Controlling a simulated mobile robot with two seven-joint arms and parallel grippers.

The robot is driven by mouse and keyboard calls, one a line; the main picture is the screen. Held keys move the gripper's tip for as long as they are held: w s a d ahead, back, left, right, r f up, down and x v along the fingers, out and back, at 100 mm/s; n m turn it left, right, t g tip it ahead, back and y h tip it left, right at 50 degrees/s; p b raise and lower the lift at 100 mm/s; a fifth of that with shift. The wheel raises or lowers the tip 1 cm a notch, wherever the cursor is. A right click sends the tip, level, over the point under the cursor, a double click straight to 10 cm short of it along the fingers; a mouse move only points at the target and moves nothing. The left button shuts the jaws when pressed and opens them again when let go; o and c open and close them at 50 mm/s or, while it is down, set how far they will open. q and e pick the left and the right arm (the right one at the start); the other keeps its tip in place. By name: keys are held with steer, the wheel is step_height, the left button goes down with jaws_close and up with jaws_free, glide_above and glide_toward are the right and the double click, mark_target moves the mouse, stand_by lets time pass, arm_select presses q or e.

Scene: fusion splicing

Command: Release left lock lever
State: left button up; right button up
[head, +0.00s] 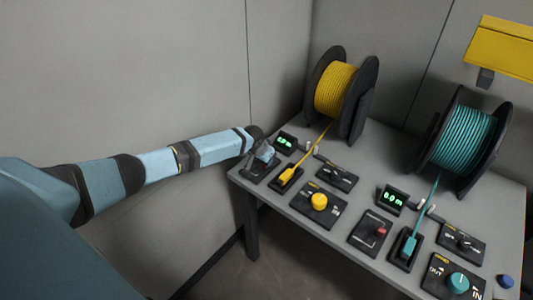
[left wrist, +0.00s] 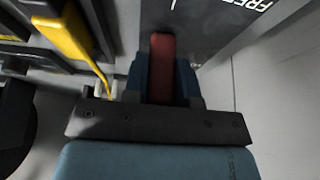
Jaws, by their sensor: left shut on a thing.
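The left lock lever (left wrist: 161,48) is a red bar in the left wrist view. It lies between the two blue fingers of my left gripper (left wrist: 163,82), which is shut on it. In the head view my left gripper (head: 265,153) is at the left end of the table, over the lever's dark panel (head: 253,176); the arm and gripper hide the lever there. In the left wrist view the panel (left wrist: 190,22) carries white lettering that reads in part "FREE". My right gripper is not in view.
A yellow connector (head: 286,175) with its cable lies close beside the left gripper. The grey table (head: 300,203) also holds a yellow knob (head: 319,201), a second red lever (head: 381,231), a teal connector (head: 410,246) and a teal knob (head: 458,282). Yellow (head: 334,90) and teal (head: 465,138) spools stand behind.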

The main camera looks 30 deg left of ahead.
arm_select(q)
steer(key=shift+s+t+p, duration=0.3)
steer(key=shift+s+t, duration=0.2)
steer(key=shift+t, duration=0.6)
steer(key=shift+s+t, duration=0.25)
steer(key=shift+t, duration=0.75)
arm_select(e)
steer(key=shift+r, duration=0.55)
arm_select(q)
steer(key=o, duration=0.9)
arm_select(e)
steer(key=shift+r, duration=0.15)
arm_select(q)
steer(key=v, duration=1.3)
steer(key=shift+s+a+r, duration=0.2)
steer(key=shift+s, duration=0.15)
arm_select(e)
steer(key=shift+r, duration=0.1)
